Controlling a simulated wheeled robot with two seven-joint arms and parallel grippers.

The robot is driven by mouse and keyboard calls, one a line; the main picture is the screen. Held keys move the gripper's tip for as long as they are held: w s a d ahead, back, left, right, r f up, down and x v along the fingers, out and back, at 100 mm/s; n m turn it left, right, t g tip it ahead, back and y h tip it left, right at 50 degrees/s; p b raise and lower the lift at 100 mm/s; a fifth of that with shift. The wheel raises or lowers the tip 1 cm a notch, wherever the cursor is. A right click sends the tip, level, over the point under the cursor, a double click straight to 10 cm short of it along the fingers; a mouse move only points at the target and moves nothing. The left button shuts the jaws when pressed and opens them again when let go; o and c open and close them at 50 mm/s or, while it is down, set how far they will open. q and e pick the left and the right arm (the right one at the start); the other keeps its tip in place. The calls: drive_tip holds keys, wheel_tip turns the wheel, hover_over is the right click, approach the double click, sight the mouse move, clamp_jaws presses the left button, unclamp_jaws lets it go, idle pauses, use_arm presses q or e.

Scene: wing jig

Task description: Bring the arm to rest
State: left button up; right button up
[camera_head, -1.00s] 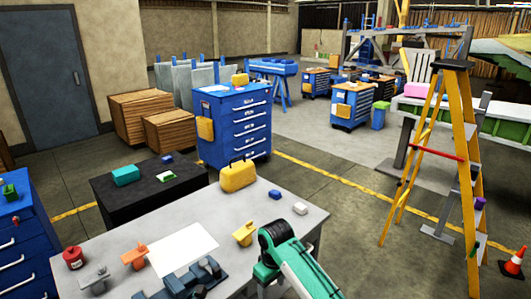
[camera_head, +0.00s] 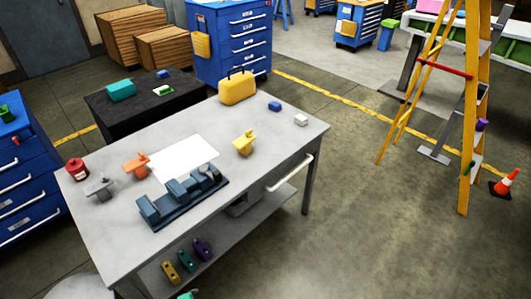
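The task names an arm. Neither of my grippers shows in the head view. A small teal-green piece at the bottom edge may be part of my arm, but too little of it shows to tell. The grey workbench (camera_head: 255,190) stands in front of me. On it are a dark blue fixture (camera_head: 180,200), a white sheet (camera_head: 183,157), a yellow part (camera_head: 244,142), an orange part (camera_head: 136,165), a grey part (camera_head: 98,187) and a red canister (camera_head: 76,169).
A yellow case (camera_head: 237,90), a blue block (camera_head: 274,106) and a pale block (camera_head: 301,120) sit at the bench's back. Several coloured pieces lie on its lower shelf. A yellow ladder (camera_head: 476,100) and orange cone (camera_head: 505,184) stand right.

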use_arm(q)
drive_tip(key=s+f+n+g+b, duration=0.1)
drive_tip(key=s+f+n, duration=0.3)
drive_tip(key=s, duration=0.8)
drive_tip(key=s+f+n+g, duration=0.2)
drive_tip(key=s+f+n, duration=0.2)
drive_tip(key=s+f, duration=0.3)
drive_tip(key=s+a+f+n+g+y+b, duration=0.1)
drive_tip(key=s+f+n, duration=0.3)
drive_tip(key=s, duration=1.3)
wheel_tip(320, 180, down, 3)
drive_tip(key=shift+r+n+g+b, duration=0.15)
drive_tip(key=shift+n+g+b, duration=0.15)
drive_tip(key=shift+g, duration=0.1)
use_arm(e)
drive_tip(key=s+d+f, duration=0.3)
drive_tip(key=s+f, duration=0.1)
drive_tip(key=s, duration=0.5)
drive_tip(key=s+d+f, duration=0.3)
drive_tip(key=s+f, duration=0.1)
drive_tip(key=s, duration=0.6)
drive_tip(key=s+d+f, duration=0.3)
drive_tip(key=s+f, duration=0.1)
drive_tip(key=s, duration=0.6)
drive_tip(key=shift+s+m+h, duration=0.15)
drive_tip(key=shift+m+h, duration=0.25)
